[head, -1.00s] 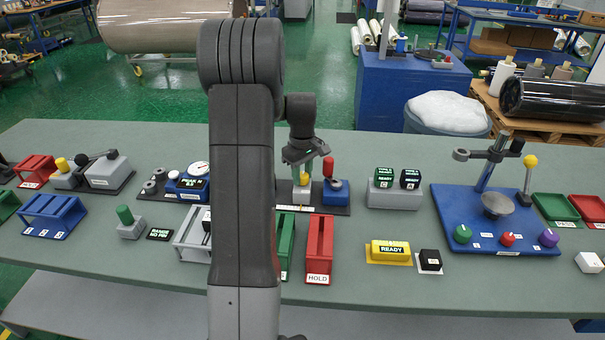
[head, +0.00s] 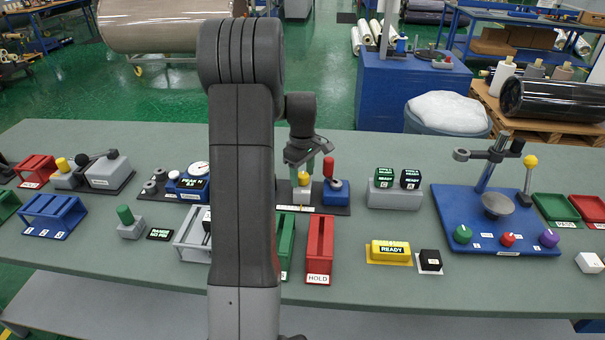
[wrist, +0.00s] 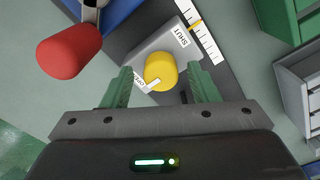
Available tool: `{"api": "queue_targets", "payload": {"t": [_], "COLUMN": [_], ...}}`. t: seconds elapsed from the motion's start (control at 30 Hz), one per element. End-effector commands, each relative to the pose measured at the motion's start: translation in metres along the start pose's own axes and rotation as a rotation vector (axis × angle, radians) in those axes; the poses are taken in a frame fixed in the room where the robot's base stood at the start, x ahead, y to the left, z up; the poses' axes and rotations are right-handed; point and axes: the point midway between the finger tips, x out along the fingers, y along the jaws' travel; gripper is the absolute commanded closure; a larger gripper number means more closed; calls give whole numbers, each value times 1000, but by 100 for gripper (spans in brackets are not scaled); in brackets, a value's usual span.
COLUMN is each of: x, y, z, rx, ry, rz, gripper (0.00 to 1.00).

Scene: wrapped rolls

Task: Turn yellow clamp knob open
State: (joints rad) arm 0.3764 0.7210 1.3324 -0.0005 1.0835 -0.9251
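The yellow clamp knob (head: 304,178) sits on a small grey block (head: 302,194) on a dark base near the middle of the bench. In the wrist view the knob (wrist: 160,70) lies between the two green fingers of my gripper (wrist: 159,66). The fingers are open, with a gap on each side of the knob. The block carries a SHUT label (wrist: 184,39) at upper right and an OPEN label (wrist: 138,83) at lower left. A short white mark on the knob points to the lower left, near the OPEN label. In the head view my gripper (head: 305,163) is just above the knob.
A red-handled lever (wrist: 70,57) on a blue block (head: 335,192) stands close to the right of the knob in the head view. Green (head: 286,240) and red (head: 320,245) holders stand in front. Bare bench lies between these and the READY box (head: 391,253).

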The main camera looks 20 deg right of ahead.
Motion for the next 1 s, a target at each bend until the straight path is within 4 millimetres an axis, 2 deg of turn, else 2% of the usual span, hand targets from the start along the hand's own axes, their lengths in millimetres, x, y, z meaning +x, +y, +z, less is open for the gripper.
{"api": "queue_targets", "payload": {"t": [0.23, 0.37, 0.47, 0.8, 1.0], "x": [1, -6, -21, -98, -128], "y": [-1, 0, 0, 0, 0], "z": [0, 0, 0, 0, 0], "rx": [1, 1, 1, 1, 1], "ry": [-2, 0, 1, 2, 0], "rz": [-3, 0, 1, 2, -1], "gripper": [46, 46, 46, 46, 46]}}
